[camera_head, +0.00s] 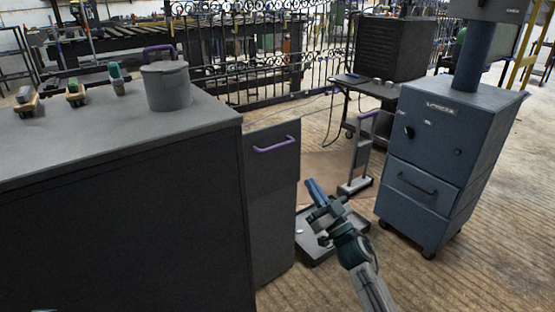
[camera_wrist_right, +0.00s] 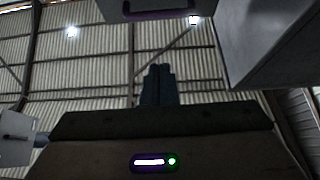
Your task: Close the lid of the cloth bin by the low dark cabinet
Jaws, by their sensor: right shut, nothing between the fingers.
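The low dark cabinet (camera_head: 120,215) fills the left of the head view. Beside its right end stands a narrow grey unit (camera_head: 272,225) whose upper panel carries a purple handle (camera_head: 274,144). I cannot tell for sure whether this is the cloth bin, or which part is its lid. A purple handle also shows at the top of the right wrist view (camera_wrist_right: 155,14). My right gripper (camera_head: 312,185) is shut and empty, pointing up to the right of that unit, apart from the handle. Its fingers show in the wrist view (camera_wrist_right: 157,70). My left gripper is out of view.
A grey pot (camera_head: 168,90) and several small tools stand on the cabinet. A shallow tray (camera_head: 318,254) lies on the floor under my right arm. Behind it stands an upright piece with a purple handle (camera_head: 360,150). A blue-grey wheeled cabinet (camera_head: 440,150) stands right.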

